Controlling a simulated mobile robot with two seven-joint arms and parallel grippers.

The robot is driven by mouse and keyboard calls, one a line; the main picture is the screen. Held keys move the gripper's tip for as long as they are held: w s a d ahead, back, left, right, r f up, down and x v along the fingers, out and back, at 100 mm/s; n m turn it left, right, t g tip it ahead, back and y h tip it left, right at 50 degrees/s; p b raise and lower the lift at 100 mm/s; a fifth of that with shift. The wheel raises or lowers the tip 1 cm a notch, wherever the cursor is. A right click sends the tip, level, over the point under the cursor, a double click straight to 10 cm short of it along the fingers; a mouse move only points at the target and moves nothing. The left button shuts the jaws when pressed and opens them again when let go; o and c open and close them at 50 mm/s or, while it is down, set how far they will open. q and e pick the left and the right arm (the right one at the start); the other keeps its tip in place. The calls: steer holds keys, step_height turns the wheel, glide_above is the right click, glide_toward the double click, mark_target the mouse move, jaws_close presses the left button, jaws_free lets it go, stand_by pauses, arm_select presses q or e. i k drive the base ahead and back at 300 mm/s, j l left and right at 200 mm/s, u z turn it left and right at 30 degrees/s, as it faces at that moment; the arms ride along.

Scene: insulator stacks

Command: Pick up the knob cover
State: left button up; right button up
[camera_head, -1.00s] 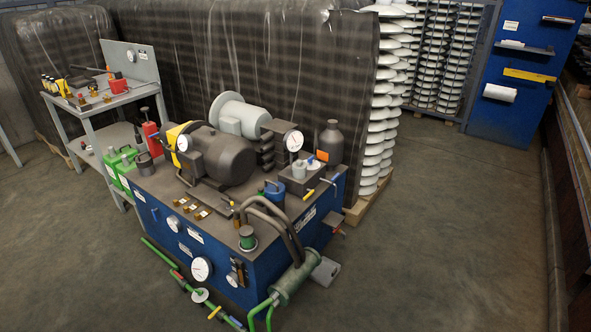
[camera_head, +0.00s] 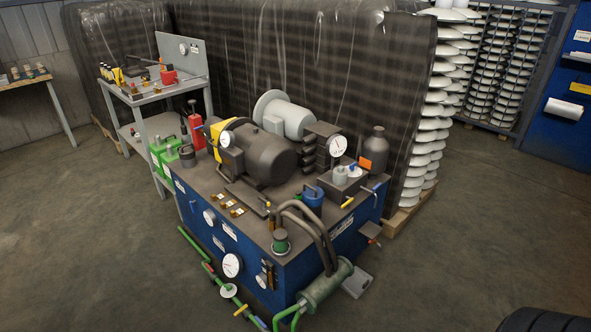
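I cannot make out for sure which item is the knob cover; many small parts are too small to tell apart. A blue hydraulic unit (camera_head: 290,281) stands in the middle, with a motor (camera_head: 262,158), gauges, valves and hoses on top. A small blue capped pot (camera_head: 313,194) and a green-ringed fitting (camera_head: 280,241) sit on its top. A grey workbench (camera_head: 150,99) behind it to the left holds small parts, including a red item (camera_head: 168,76). Neither of my grippers is in view.
A black-wrapped stack (camera_head: 330,75) with white insulator discs (camera_head: 425,155) stands behind the unit. Another table (camera_head: 28,82) is at the far left. Green pipes (camera_head: 212,272) run along the unit's front. Floor is open at left and right. A dark ribbed object (camera_head: 545,322) shows at bottom right.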

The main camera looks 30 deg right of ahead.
mark_target(340, 175)
steer(key=i+l+u, duration=0.1)
steer(key=l+u, duration=0.55)
steer(key=l, duration=0.2)
steer(key=l+u, duration=0.35)
steer(key=l, duration=0.55)
steer(key=k+l+u, duration=0.1)
steer(key=l, duration=0.35)
steer(key=k+l+u, duration=0.1)
steer(key=l, duration=0.35)
steer(key=k+l, duration=0.1)
steer(key=l, duration=0.5)
steer(key=k+l, duration=0.1)
steer(key=l, duration=0.45)
steer(key=k+l, duration=0.1)
steer(key=l, duration=0.5)
steer(key=k+l, duration=0.1)
steer(key=l, duration=0.45)
